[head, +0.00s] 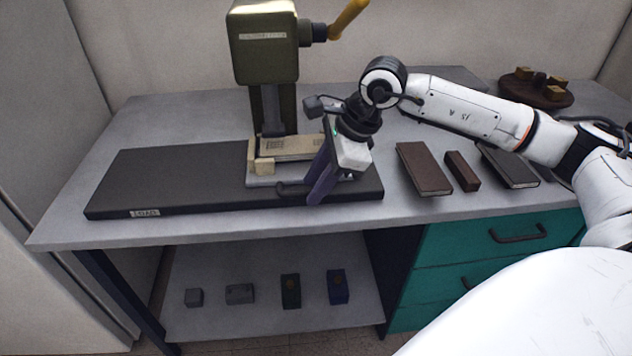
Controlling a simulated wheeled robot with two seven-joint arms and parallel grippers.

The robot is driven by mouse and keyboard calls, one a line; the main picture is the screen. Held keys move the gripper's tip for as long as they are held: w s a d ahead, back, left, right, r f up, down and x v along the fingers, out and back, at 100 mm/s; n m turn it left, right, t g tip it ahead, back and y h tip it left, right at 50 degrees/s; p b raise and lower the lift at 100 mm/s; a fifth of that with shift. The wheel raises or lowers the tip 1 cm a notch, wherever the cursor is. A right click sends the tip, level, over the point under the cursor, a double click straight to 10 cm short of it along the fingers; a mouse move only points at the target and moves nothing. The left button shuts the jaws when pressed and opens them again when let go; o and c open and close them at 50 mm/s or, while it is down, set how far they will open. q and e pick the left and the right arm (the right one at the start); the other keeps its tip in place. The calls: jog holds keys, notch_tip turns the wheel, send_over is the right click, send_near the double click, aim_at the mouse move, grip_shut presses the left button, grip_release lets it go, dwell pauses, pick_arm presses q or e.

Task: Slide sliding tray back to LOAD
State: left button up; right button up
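The sliding tray (262,182) is a light grey plate on the right part of a long black base (180,178), under the press. A beige block (292,147) lies on it. A dark handle (290,189) sticks out at its front edge. The LOAD label (145,213) is on the front of the base at its left end. My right gripper (317,198) points down at the right end of the handle, its dark fingers overlapping it in the view. I cannot tell whether they grip it. My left gripper is not in view.
An olive press (265,45) with a yellow lever (347,18) stands behind the base. Brown books (424,168) and a dark book (508,165) lie to the right. A round wooden stand (537,90) is at the back right. The base's left part is clear.

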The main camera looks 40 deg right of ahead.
jog(key=shift+c, duration=0.5)
grip_shut()
jog(key=shift+w+a, duration=0.1)
